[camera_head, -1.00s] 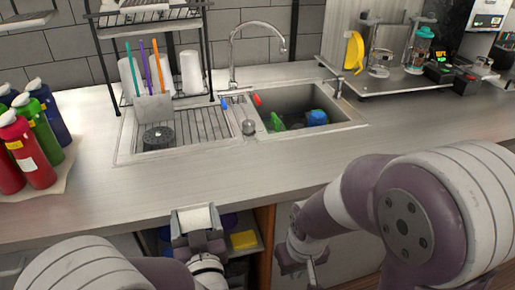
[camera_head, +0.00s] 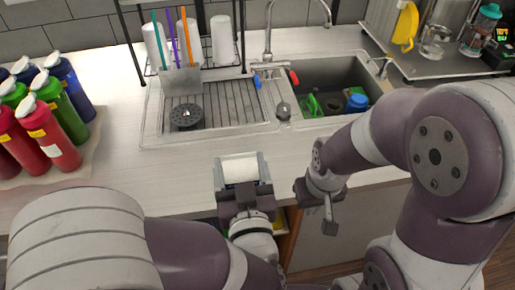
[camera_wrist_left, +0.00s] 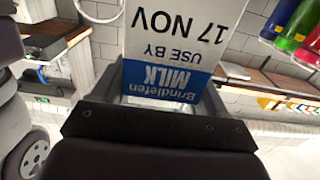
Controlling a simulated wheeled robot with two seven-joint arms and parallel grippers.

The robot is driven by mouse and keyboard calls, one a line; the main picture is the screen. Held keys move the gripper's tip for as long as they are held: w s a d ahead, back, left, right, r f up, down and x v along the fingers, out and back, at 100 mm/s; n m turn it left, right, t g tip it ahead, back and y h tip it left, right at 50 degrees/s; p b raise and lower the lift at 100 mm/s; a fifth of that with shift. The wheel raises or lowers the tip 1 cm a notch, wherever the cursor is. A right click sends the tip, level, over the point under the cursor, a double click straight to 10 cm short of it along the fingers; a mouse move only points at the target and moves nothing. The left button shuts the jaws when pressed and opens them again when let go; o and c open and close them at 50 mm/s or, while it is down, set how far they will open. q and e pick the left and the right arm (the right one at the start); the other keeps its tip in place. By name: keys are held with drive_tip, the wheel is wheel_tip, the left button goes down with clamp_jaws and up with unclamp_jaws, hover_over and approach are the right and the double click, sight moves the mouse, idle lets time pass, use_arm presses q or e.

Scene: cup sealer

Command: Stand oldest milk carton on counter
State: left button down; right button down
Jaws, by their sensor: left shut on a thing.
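My left gripper (camera_head: 241,172) is shut on a milk carton (camera_head: 240,169), whose pale top shows between the fingers in the head view, in front of the sink and over the front part of the counter (camera_head: 170,185). In the left wrist view the carton (camera_wrist_left: 180,35) is white with a blue band; its label reads upside down "Brindleten MILK, USE BY 17 NOV". The fingers hide part of the carton, and I cannot tell whether its base touches anything. My right gripper (camera_head: 328,212) hangs at the counter's front edge; its finger opening is not clear.
Several coloured bottles (camera_head: 62,140) stand at the counter's left. The sink (camera_head: 335,85) and drainboard (camera_head: 215,108) lie behind the carton, with a utensil holder (camera_head: 181,81) and rack at the back. A raised shelf (camera_head: 430,68) is at the back right. Counter left of the carton is bare.

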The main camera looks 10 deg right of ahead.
use_arm(q)
drive_tip(key=w, duration=0.1)
drive_tip(key=w+a+f, duration=0.1)
drive_tip(key=w+f, duration=0.1)
drive_tip(key=shift+a, duration=0.25)
drive_tip(key=w+a+f+p, duration=0.1)
drive_tip(key=w+a+f, duration=0.1)
drive_tip(key=w+f, duration=0.5)
drive_tip(key=shift+w+f, duration=0.3)
drive_tip(key=shift+f, duration=0.6)
use_arm(e)
drive_tip(key=shift+s+r, duration=0.1)
drive_tip(key=shift+r, duration=0.5)
use_arm(q)
drive_tip(key=shift+s+f, duration=0.1)
drive_tip(key=shift+f, duration=0.05)
drive_tip(key=shift+c, duration=0.4)
unclamp_jaws()
drive_tip(key=shift+o, duration=0.3)
use_arm(e)
drive_tip(key=shift+s+f, duration=0.1)
